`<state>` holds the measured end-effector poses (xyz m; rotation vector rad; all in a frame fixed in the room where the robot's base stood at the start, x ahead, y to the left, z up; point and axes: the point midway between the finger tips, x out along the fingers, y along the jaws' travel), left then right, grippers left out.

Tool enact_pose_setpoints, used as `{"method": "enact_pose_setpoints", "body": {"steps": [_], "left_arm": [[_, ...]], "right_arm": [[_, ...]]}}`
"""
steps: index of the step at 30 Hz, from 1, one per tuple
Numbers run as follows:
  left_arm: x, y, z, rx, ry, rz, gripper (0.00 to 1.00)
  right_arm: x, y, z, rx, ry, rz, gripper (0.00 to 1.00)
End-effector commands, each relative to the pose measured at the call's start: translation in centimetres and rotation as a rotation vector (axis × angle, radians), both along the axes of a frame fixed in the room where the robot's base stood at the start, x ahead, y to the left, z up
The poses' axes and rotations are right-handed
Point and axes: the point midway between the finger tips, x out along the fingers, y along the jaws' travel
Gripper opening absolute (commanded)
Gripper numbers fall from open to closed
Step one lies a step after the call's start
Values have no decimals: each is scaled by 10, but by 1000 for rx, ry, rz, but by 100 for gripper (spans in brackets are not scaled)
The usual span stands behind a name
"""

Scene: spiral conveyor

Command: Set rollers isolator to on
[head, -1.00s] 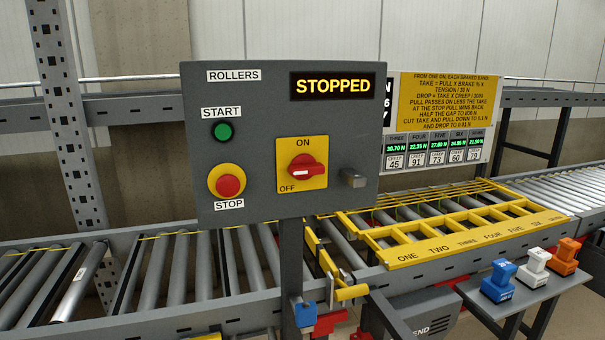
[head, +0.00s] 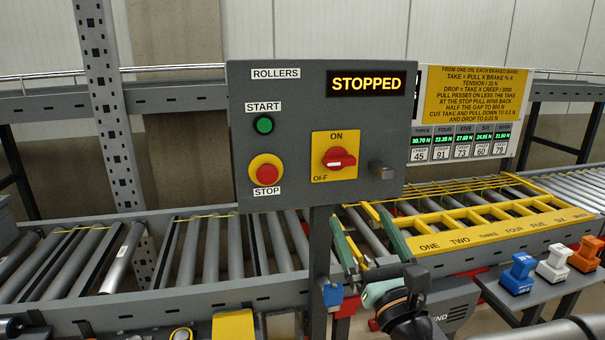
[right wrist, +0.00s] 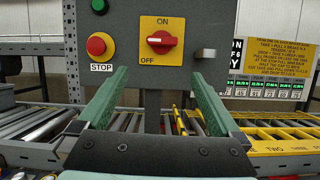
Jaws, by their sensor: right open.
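The rollers isolator is a red rotary knob (head: 340,158) on a yellow plate (head: 322,141), with ON at the top and OFF at the lower left. Its handle lies roughly level, not pointing up at ON. It also shows in the right wrist view (right wrist: 161,41). My right gripper (head: 359,211) is below the plate in the head view, its two green fingers spread and empty. In the right wrist view its fingers (right wrist: 158,74) point up at the panel, on either side of the knob and below it, apart from it. My left gripper is not in view.
The grey ROLLERS panel (head: 290,88) reads STOPPED. It carries a green START button (head: 264,125), a red STOP button (head: 267,174) and a grey block (head: 382,170) right of the isolator. A roller conveyor (head: 185,255) runs behind. Blue, white and orange pieces stand at right.

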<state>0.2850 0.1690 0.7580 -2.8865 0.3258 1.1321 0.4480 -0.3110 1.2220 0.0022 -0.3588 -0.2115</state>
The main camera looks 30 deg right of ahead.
Motion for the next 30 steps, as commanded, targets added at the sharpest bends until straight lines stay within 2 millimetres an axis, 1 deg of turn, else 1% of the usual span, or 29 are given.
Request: {"method": "enact_pose_setpoints", "body": {"steps": [1, 3, 8, 15, 24, 26, 30], "left_arm": [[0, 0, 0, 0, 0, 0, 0], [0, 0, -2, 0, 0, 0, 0], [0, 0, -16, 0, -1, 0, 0], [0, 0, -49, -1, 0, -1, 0], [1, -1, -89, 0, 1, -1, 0], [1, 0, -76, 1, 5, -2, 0], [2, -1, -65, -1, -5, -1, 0]], "right_arm": [[-3, -4, 8, -29, -17, -19, 100], [-5, -6, 11, -47, -27, -31, 100], [0, -7, 9, -50, -31, -38, 100], [11, -10, 9, -50, -30, -42, 100], [17, -11, 16, -47, -34, -31, 100], [29, -14, 31, -46, -31, -32, 100], [56, -21, 42, -47, -30, -33, 100]]}}
